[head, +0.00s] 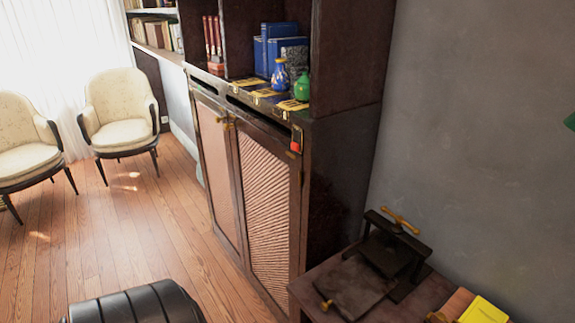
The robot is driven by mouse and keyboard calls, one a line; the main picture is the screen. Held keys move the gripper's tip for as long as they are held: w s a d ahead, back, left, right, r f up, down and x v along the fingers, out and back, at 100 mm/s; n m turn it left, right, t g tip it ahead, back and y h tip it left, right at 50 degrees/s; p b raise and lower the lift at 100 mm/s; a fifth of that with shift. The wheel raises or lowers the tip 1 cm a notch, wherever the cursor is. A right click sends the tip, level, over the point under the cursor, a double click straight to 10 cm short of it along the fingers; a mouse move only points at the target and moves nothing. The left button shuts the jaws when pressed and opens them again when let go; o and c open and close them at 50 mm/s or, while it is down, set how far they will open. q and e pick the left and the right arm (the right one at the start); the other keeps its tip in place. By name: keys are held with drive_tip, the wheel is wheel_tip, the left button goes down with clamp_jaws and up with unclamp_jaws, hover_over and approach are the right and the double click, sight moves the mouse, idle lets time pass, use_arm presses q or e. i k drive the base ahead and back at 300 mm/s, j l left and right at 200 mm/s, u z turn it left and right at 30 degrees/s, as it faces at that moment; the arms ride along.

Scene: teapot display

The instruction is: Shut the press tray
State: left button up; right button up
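A dark press (390,248) with a yellow handle on top stands on a brown table at the lower right. Its flat dark tray (352,289) sticks out from the press toward the lower left. A small yellow knob (326,304) is on the tray's near left end. The tray looks pulled out; I cannot tell how far. Neither of my grippers is in view.
The brown table (421,302) stands beside a tall dark cabinet (345,170) and a grey wall. Yellow and orange items (484,311) lie at its right. A black ribbed, seat-like object (135,304) is at the lower left. Wooden floor lies open toward two cream chairs (118,95).

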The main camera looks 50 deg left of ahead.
sight(355, 286)
drive_tip(key=u, duration=1.25)
